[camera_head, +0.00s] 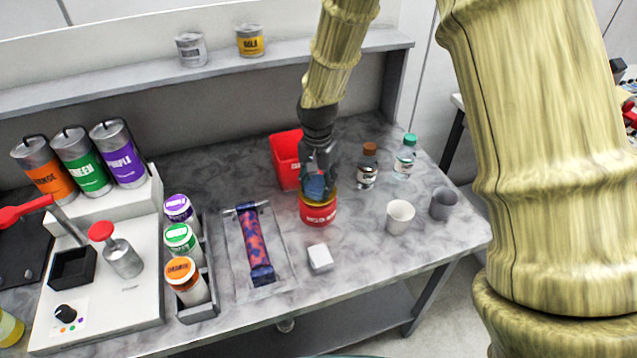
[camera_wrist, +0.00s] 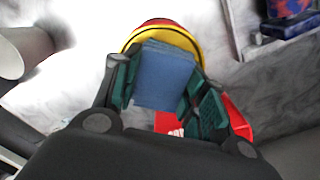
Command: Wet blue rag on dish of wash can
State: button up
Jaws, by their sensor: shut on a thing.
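My gripper (camera_head: 319,168) is shut on the blue rag (camera_head: 316,186) and points down over the wash can (camera_head: 318,213). The can is red with a yellow upper rim and stands on the marble-look table. In the wrist view the blue rag (camera_wrist: 165,75) sits between the green finger pads of my gripper (camera_wrist: 160,88), in front of the can's yellow and red rim (camera_wrist: 163,32). The dish on top of the can is mostly hidden by the rag and fingers. I cannot tell whether the rag touches the dish.
A red bin (camera_head: 285,160) stands close behind the can. Brown-capped (camera_head: 367,167) and green-capped (camera_head: 405,157) bottles, a white cup (camera_head: 399,217) and a grey cup (camera_head: 443,203) are at right. A white block (camera_head: 320,258) and a tray with a patterned roll (camera_head: 254,245) are in front and left.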

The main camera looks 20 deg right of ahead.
aim_at(318, 182)
jog(key=shift+r, duration=0.1)
jog(key=shift+r+p, duration=2.75)
jog(key=shift+r, duration=0.65)
